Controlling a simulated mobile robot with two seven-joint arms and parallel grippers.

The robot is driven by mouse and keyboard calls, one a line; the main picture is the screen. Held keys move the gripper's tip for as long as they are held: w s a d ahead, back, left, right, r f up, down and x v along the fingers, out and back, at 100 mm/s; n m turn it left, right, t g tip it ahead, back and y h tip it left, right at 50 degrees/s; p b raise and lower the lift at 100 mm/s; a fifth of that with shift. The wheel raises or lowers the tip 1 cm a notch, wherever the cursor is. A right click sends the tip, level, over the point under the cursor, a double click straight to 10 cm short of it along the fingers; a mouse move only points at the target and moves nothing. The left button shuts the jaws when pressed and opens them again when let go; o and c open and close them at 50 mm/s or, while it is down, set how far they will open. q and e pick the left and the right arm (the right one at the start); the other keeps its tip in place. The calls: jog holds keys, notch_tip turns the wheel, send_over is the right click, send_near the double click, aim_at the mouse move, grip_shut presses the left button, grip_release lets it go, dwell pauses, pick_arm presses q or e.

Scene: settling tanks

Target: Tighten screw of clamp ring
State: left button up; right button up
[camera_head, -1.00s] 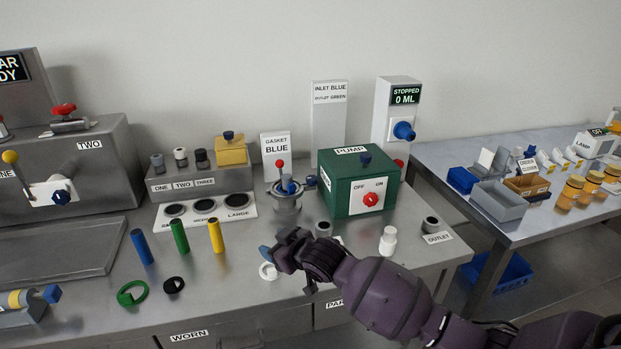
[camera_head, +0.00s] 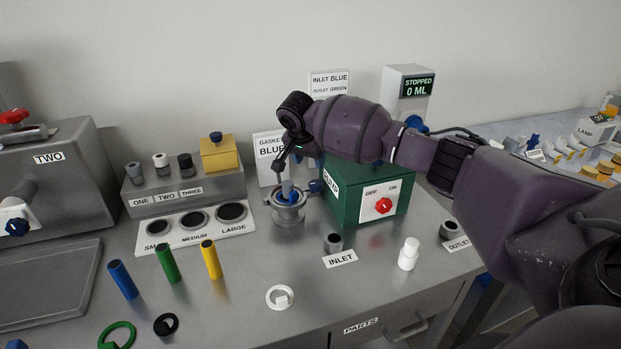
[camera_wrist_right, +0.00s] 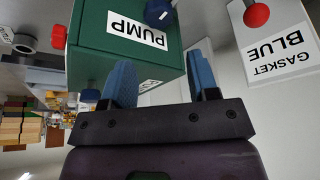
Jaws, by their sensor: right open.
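The clamp vessel (camera_head: 288,213) is a metal pot with blue inside its mouth, standing left of the green pump. The blue clamp screw (camera_head: 315,187) sticks out from the rim on its right. My right gripper (camera_head: 287,187) points down over the vessel, hiding part of its mouth. In the right wrist view its two blue fingers (camera_wrist_right: 160,85) are apart with nothing between them. A blue knob (camera_wrist_right: 158,12) shows beyond them at the pump's edge; I cannot tell whether it is the clamp screw. A red ball (camera_wrist_right: 256,15) shows to its right. My left gripper is out of view.
The green pump (camera_head: 352,212) stands close to the right of the vessel, and the gasket sign (camera_head: 266,147) behind it. Blue, green and yellow cylinders stand front left.

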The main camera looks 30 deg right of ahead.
aim_at(316, 183)
jog(key=b+x, duration=0.1)
jog(key=x, duration=0.8)
jog(key=shift+s, duration=0.1)
jog(key=shift+b+x, duration=0.35)
jog(key=shift+x, duration=0.45)
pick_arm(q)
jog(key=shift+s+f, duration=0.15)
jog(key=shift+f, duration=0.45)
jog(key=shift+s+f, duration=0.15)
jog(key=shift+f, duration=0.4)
pick_arm(e)
jog(key=shift+c, duration=0.5)
jog(key=c, duration=0.5)
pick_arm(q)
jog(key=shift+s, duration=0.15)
pick_arm(e)
jog(key=shift+c, duration=0.2)
